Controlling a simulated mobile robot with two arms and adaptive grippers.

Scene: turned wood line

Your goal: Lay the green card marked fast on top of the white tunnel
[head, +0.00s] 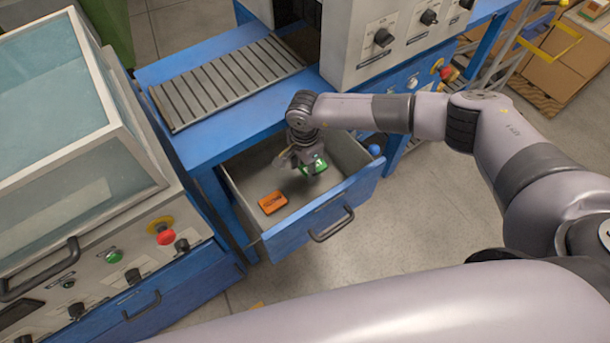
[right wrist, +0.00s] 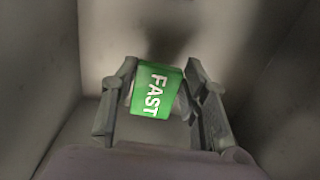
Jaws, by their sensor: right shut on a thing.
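The green card (head: 318,168) is in the open drawer at the centre of the head view. In the right wrist view the green card (right wrist: 157,92) shows white letters reading FAST. My right gripper (head: 308,163) reaches down into the drawer. Its fingers (right wrist: 158,88) are shut on the card's two sides. The white tunnel (head: 350,45) appears to be the pale housing with black knobs, standing on the blue bench above the drawer. Its top is mostly cut off by the frame's upper edge. My left gripper is not in view.
The blue-fronted drawer (head: 330,209) has raised walls around my right gripper. An orange card (head: 272,202) lies in it, left of the gripper. A slatted conveyor (head: 228,82) crosses the bench above.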

